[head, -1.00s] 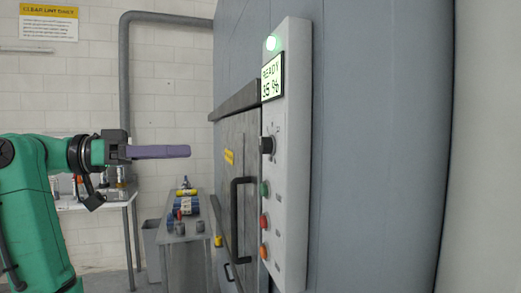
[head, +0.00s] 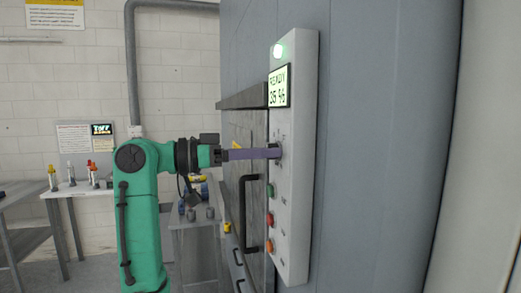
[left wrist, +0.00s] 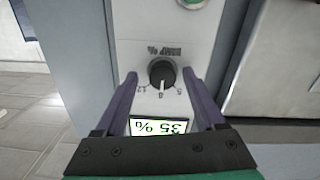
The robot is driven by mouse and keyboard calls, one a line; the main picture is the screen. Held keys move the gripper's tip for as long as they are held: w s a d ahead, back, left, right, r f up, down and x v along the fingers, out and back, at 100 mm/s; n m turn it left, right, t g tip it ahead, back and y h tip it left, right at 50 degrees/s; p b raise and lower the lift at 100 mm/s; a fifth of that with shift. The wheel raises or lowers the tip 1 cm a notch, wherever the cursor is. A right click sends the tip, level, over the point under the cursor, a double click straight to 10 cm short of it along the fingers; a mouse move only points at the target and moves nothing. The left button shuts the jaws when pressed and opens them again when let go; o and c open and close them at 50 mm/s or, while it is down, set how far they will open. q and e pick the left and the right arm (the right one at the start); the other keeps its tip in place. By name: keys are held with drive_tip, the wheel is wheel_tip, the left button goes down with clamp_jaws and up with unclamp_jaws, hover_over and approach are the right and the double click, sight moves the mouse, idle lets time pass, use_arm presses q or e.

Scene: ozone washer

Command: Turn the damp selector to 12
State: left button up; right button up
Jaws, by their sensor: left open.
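The damp selector is a round black knob (head: 279,150) on the pale control panel (head: 295,215), below a lit display (head: 278,87) reading READY 35 %. In the left wrist view the panel appears upside down, with the knob (left wrist: 162,73) above the display (left wrist: 158,126) and small scale marks around it. A light pointer mark on the knob faces the display side. My left gripper (head: 272,153) reaches the panel at the knob. In the left wrist view its purple fingers (left wrist: 160,79) are open, one on each side of the knob. Contact cannot be told. My right gripper is not visible.
Green, red and orange buttons (head: 270,218) sit below the knob. A dark door handle (head: 248,213) stands out left of the panel. A low table with small items (head: 200,225) and a bench with bottles (head: 75,192) are at the left.

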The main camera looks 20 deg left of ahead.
use_arm(q)
drive_tip(key=shift+w+a, duration=0.1)
drive_tip(key=shift+w, duration=0.05)
clamp_jaws()
drive_tip(key=shift+f, duration=0.1)
drive_tip(key=shift+m+b, duration=1.9)
drive_tip(key=shift+m, duration=2)
unclamp_jaws()
